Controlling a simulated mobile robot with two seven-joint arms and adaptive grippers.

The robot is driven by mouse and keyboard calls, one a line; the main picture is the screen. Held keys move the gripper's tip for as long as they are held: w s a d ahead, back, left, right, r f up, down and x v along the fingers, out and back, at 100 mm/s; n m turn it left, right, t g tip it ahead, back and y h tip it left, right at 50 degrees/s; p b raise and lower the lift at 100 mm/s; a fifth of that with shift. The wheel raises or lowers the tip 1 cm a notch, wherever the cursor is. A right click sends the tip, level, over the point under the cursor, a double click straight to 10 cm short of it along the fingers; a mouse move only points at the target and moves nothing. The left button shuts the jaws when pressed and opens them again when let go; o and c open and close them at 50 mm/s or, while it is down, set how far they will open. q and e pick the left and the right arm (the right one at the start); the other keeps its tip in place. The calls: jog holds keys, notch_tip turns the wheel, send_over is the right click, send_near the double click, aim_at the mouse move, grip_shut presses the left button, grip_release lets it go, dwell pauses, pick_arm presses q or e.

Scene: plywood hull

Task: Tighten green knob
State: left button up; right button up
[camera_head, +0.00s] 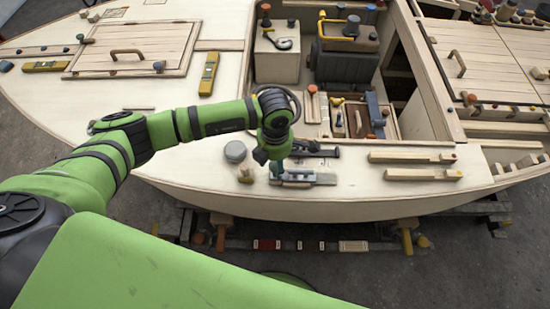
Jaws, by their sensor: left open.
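My left gripper (268,158) points down over the near edge of the plywood hull deck. Its jaws are open, but the fingers are small and dark in this view. Just below them a small teal-green piece, which looks like the green knob (276,169), shows at the left part of a grey metal fixture (305,179) on the deck. The gripper partly hides it, and I cannot tell whether the fingers touch it. My right gripper is out of view.
A round grey lid (235,151) and a small tan piece (246,176) stand left of the gripper. A dark-handled tool (322,152) lies just behind the fixture. Wooden bars (412,157) lie to the right. An open cockpit with a dark engine (345,65) is behind.

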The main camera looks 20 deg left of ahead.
pick_arm(q)
jog(key=shift+c, duration=0.4)
grip_shut()
jog(key=m+b, duration=0.1)
jog(key=b, duration=0.1)
jog(key=m+b, duration=0.2)
jog(key=b, duration=0.1)
jog(key=shift+f, duration=0.4)
jog(key=shift+r+m+b, duration=0.2)
jog(key=shift+m+b, duration=0.4)
jog(key=shift+m, duration=0.1)
jog(key=shift+r, duration=0.15)
jog(key=shift+o, duration=0.4)
grip_release()
